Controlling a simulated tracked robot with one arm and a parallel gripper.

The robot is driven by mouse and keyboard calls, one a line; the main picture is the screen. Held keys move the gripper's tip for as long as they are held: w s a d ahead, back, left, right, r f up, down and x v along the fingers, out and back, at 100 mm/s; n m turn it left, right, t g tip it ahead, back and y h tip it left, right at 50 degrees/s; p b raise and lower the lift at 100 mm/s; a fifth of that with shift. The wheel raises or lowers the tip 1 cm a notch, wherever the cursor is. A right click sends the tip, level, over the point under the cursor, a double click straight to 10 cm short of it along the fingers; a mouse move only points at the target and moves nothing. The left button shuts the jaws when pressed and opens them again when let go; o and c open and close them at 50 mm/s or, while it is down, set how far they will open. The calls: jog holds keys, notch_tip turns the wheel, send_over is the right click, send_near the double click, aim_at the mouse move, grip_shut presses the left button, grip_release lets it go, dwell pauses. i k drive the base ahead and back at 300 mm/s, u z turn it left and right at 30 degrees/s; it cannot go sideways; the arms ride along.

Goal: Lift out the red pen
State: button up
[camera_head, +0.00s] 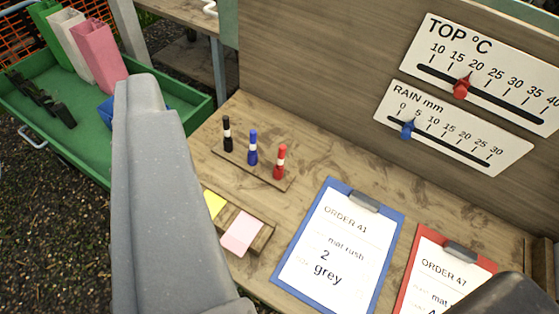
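The red pen (280,162) stands upright at the right end of a low wooden pen holder (232,166) on the wooden bench. A blue pen (253,148) and a black pen (227,134) stand upright to its left in the same holder. Each has a white band. My gripper (320,185) shows as a large grey finger at the left and a dark rounded part at the bottom right corner. The two are wide apart, with no object held between them. The red pen shows in the gap beyond them, untouched.
A wooden tray with yellow (215,204) and pink notes (241,231) lies before the pens. Blue (391,250) and red clipboards (409,286) lie to the right. The back panel (310,75) carries two slider scales. A green cart (85,150) stands left.

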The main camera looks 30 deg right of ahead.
aim_at(282, 148)
jog(key=z, duration=0.8)
jog(key=k, duration=0.45)
jog(key=u, duration=0.1)
jog(key=i, duration=0.5)
jog(key=u, duration=0.1)
